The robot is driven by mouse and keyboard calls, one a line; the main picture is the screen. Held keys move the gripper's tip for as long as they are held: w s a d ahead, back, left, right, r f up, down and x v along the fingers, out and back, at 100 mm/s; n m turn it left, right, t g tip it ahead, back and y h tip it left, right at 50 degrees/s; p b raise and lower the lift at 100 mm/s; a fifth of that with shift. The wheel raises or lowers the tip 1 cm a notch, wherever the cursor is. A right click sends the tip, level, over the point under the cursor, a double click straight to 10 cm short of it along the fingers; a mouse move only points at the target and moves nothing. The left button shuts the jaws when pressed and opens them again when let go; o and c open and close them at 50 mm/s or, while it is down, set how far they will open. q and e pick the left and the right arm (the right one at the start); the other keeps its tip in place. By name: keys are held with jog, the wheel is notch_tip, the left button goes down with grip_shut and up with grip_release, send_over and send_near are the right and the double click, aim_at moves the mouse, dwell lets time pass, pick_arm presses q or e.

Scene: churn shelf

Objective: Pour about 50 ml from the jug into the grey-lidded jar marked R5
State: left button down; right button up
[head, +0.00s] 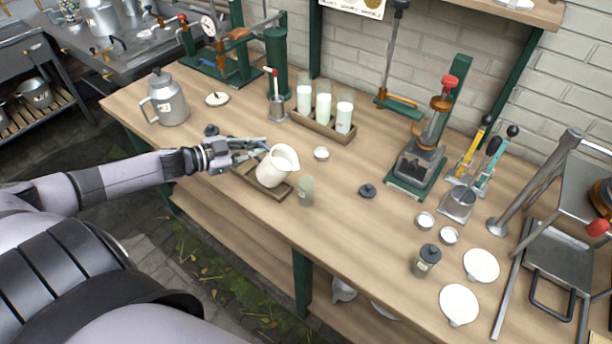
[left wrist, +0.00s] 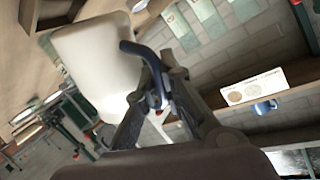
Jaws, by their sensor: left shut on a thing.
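The cream jug (head: 275,168) is held above a small wooden tray (head: 249,177), leaning slightly to the right with its spout side toward an open jar. My left gripper (head: 260,146) is shut on the jug's handle. In the left wrist view the fingers (left wrist: 158,88) close around the dark blue handle (left wrist: 143,50), beside the pale jug body (left wrist: 95,62). The open greenish jar (head: 306,191) stands upright just right of the jug; its label is too small to read. A dark grey lid (head: 367,191) lies on the table to its right. No stream of liquid shows. My right gripper is not in view.
A dark-lidded jar (head: 427,260) stands at the front right near white discs (head: 481,265). A wooden rack (head: 322,126) of tall filled glasses is behind the jug. A metal can (head: 168,103) stands at the left. A green-based press (head: 418,165) stands right of centre.

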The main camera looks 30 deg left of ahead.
aim_at(264, 145)
pick_arm(q)
jog(key=shift+w+d+r+m+g+y+p, duration=0.1)
jog(key=shift+d+r+m+g+y+p, duration=0.15)
jog(key=shift+d, duration=0.25)
jog(key=shift+d+r+m+g+y+p, duration=0.1)
jog(key=shift+d+r+m+y+p, duration=0.05)
jog(key=shift+d+m, duration=0.3)
jog(key=shift+d+r+p, duration=0.25)
jog(key=shift+r+p, duration=0.1)
jog(key=shift+r, duration=0.05)
jog(key=shift+d+r+m+y, duration=0.25)
jog(key=shift+r+m+y, duration=0.05)
jog(key=shift+r, duration=0.05)
jog(key=shift+w+d+r+y, duration=0.1)
jog(key=shift+d+r+y, duration=0.05)
jog(key=shift+r+y, duration=0.15)
jog(key=shift+d+r+m+g, duration=0.1)
jog(key=shift+m+g, duration=0.15)
jog(key=shift+m, duration=0.05)
jog(key=shift+d+r, duration=0.2)
jog(key=shift+r, duration=0.15)
jog(key=shift+w+d+r+m+y+b, duration=0.1)
jog(key=shift+d+r+m+y+b, duration=0.25)
jog(key=shift+m+y+b, duration=0.2)
jog(key=shift+a, duration=0.15)
jog(key=shift+a, duration=0.2)
